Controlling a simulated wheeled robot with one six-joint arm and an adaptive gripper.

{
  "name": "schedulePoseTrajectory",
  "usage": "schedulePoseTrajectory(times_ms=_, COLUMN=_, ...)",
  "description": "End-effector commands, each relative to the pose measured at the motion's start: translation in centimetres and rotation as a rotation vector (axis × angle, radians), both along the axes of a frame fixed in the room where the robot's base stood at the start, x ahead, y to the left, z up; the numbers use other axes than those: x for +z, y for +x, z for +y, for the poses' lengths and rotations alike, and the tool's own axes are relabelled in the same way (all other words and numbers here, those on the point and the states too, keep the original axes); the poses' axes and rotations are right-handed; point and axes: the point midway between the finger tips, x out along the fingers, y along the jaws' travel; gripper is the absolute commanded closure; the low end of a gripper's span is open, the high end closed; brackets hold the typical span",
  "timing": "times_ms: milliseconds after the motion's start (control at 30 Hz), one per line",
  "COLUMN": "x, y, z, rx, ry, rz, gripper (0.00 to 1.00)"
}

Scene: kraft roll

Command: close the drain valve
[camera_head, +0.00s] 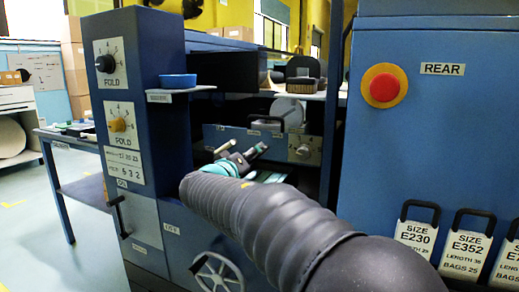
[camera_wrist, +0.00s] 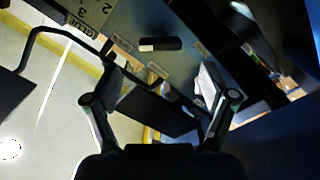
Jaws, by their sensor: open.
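In the wrist view, a short black lever (camera_wrist: 160,44) with a pale end lies flat against a grey-blue panel marked GLUE. Small labels sit around it, too small to read, so I cannot confirm that it is the drain valve. My gripper (camera_wrist: 158,82) is open and empty, its two fingers spread below the lever in the picture and apart from it. In the head view my gripper (camera_head: 240,154) is in front of the recessed blue panel, and my arm covers much of the machine below it. I cannot make out the lever there.
A blue column with two FOLD knobs (camera_head: 105,64) stands left of my arm. A spoked handwheel (camera_head: 218,278) is low beside my arm. A cabinet with a red button (camera_head: 384,86) and tag handles stands at right. A black bent bar (camera_wrist: 60,32) is at upper left in the wrist view.

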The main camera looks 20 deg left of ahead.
Motion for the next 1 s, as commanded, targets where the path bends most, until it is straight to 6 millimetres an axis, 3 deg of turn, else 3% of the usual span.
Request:
schedulePoseTrajectory(times_ms=200, x=0.1, y=3.9, z=-0.3, rx=0.000, ry=-0.001, rz=0.000, gripper=0.17)
schedulePoseTrajectory(times_ms=400, x=0.1, y=6.1, z=-0.3, rx=0.003, ry=-0.001, rz=0.000, gripper=0.17)
schedulePoseTrajectory(times_ms=833, x=0.0, y=6.8, z=-0.3, rx=0.004, ry=-0.001, rz=0.000, gripper=0.17)
schedulePoseTrajectory(times_ms=1000, x=0.0, y=6.8, z=-0.3, rx=0.004, ry=-0.001, rz=0.000, gripper=0.59)
